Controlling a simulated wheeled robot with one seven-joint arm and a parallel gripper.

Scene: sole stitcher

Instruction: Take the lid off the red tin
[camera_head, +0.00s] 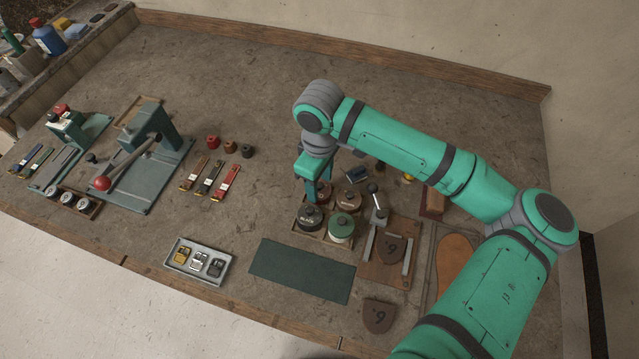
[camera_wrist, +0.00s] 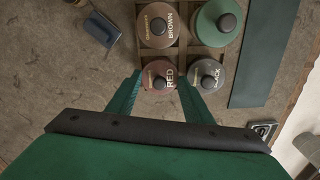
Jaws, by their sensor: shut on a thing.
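The red tin (camera_wrist: 150,72) has a dark reddish lid marked RED with a black knob (camera_wrist: 160,83). It stands in a divided wooden tray (camera_wrist: 183,50) with the brown tin (camera_wrist: 157,20), the green tin (camera_wrist: 208,25) and the black tin (camera_wrist: 212,68). My gripper (camera_wrist: 159,84) points down over it, with one finger on each side, shut on the lid. In the head view my gripper (camera_head: 318,187) hides most of the red tin. I cannot make out a gap between lid and tin.
The black tin (camera_head: 310,217), green tin (camera_head: 341,229) and brown tin (camera_head: 348,200) are close beside my gripper. A green mat (camera_head: 302,270) lies in front.

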